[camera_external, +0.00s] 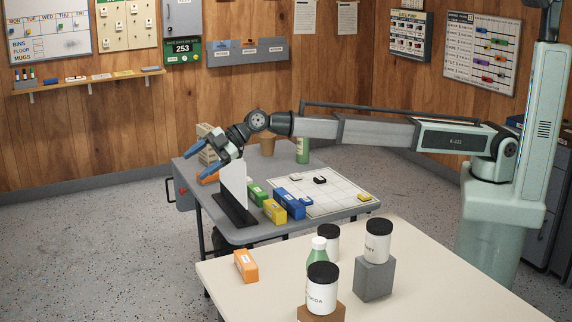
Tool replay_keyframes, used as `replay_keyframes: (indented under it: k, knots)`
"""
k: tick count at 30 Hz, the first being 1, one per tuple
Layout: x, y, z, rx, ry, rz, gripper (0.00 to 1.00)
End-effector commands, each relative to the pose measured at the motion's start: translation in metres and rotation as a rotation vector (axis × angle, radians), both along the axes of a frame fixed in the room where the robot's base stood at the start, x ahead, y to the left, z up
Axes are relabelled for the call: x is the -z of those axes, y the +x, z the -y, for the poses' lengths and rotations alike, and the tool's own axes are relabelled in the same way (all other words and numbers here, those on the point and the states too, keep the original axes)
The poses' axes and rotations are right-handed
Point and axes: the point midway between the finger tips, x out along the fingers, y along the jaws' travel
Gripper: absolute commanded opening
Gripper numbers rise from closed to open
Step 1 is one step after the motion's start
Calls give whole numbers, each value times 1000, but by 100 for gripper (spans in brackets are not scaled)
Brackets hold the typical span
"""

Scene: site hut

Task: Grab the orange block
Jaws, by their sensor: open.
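An orange block (246,266) with a pale label lies on the cream table in the foreground, near its left edge. A second orange piece (208,178) shows on the grey table, at its left side, partly hidden by an upright white panel (233,186) in a black base. My gripper (194,161), with blue fingers, is open and empty. In the picture it appears just above the second orange piece and left of the panel's top. I cannot tell its exact height or depth. It is far from the foreground block.
Green (257,193), yellow (274,211) and blue (289,204) blocks stand right of the panel, beside a white grid board (322,190). Black-lidded jars, a green bottle (317,256) and a grey cube (374,278) crowd the cream table's middle.

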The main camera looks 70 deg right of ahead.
Motion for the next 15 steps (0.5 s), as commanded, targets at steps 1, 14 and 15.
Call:
replay_keyframes:
  k: [1, 14, 15]
  knots:
    - [2, -15, -22, -35, -24, -1, 72]
    - [63, -120, -121, -380, -492, -128, 72]
    - [70, -126, -121, -415, -553, -153, 72]
